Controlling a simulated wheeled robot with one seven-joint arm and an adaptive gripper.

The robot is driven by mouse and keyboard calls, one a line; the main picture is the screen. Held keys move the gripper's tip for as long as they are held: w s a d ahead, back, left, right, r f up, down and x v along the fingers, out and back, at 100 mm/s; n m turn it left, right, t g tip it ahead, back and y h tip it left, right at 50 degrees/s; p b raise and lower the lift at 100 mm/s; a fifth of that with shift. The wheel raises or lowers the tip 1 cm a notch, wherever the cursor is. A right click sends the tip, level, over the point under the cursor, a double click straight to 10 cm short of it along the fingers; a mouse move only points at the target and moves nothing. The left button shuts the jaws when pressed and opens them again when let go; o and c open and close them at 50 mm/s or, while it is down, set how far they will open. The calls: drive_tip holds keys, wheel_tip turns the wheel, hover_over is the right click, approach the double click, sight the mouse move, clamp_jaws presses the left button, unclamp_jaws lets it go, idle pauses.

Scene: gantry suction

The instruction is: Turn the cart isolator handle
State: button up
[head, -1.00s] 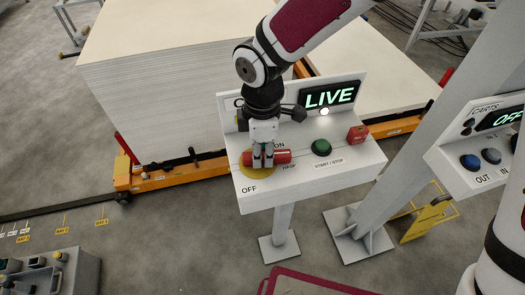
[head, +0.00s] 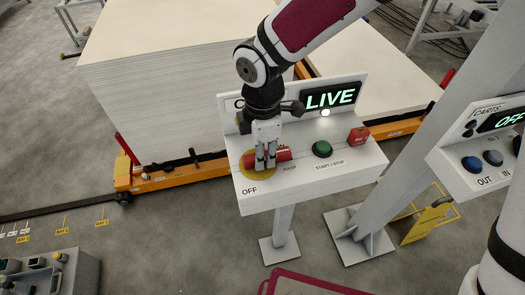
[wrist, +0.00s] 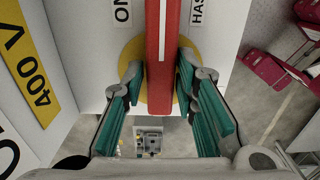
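The red isolator handle (head: 283,153) sits on a yellow disc (head: 246,164) on the white control box (head: 330,176). It points right, toward the gap between the ON and HASP labels, with OFF at the front left. In the wrist view the handle (wrist: 160,60) runs up the picture between the two teal-padded fingers (wrist: 161,72). The display (head: 329,97) reads LIVE.
A green START/STOP button (head: 322,149) and a red block (head: 358,134) sit right of the handle on the box. Stacked boards (head: 160,105) are behind.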

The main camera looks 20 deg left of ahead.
drive_tip(key=shift+o, duration=0.6)
wheel_tip(320, 180, up, 12)
idle(0.5)
